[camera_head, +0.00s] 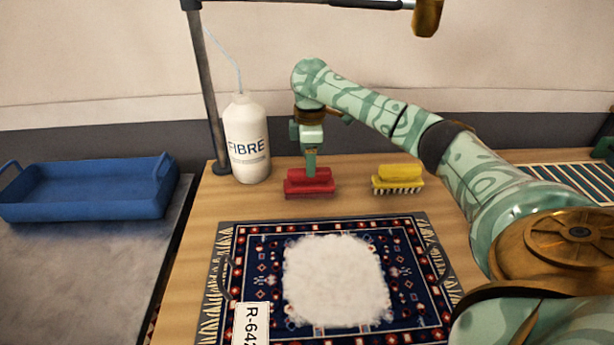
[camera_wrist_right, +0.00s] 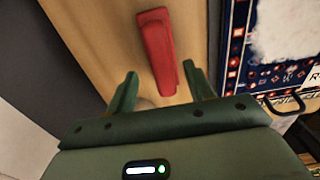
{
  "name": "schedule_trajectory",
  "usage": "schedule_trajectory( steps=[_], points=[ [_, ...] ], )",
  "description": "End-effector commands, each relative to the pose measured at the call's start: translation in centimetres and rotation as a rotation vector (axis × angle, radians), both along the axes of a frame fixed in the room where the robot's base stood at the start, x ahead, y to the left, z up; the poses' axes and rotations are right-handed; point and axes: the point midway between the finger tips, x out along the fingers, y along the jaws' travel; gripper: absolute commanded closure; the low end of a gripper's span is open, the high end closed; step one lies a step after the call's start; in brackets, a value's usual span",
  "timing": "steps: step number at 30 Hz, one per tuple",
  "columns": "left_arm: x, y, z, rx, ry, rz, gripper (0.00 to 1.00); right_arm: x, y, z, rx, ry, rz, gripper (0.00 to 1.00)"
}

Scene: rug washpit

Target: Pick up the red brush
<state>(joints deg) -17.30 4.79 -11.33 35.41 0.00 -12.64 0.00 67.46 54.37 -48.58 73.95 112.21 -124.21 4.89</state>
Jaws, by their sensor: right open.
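The red brush (camera_head: 310,182) lies on the wooden table behind the rug. In the right wrist view the red brush (camera_wrist_right: 157,48) shows ahead of my right gripper, roughly in line with the gap between its fingers. My right gripper (camera_head: 310,166) is just above the brush in the head view, pointing down. Its two green fingers (camera_wrist_right: 160,90) are spread, with the near end of the brush showing between them. Whether a finger touches the brush cannot be told. My left gripper is not in view.
A yellow brush (camera_head: 399,178) lies to the right. A white FIBRE bottle (camera_head: 246,140) stands behind left by a dark post (camera_head: 208,90). A patterned rug (camera_head: 410,270) with white foam (camera_head: 335,280) lies in front. A blue tray (camera_head: 90,203) sits on the grey surface at left.

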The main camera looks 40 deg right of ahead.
Motion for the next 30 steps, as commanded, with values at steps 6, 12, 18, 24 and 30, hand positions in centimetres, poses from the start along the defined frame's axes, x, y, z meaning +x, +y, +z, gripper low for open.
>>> schedule_trajectory(
  steps=[6, 12, 18, 24, 30],
  points=[
    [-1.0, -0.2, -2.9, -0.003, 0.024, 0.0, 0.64, 0.0, 0.1, -4.3, -0.002, 0.006, 0.0, 0.47],
    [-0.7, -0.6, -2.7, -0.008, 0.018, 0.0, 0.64, -0.1, 0.1, -3.8, -0.003, 0.0, 0.0, 0.47],
    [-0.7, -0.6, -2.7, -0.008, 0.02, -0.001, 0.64, -0.1, 0.1, -3.8, -0.002, 0.001, 0.0, 0.95],
    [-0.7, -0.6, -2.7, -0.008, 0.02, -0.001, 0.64, -0.1, 0.1, -3.9, -0.002, 0.001, 0.001, 0.99],
    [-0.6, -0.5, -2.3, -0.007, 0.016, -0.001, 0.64, -0.1, 0.1, -3.3, -0.002, -0.001, 0.001, 0.99]
  ],
)
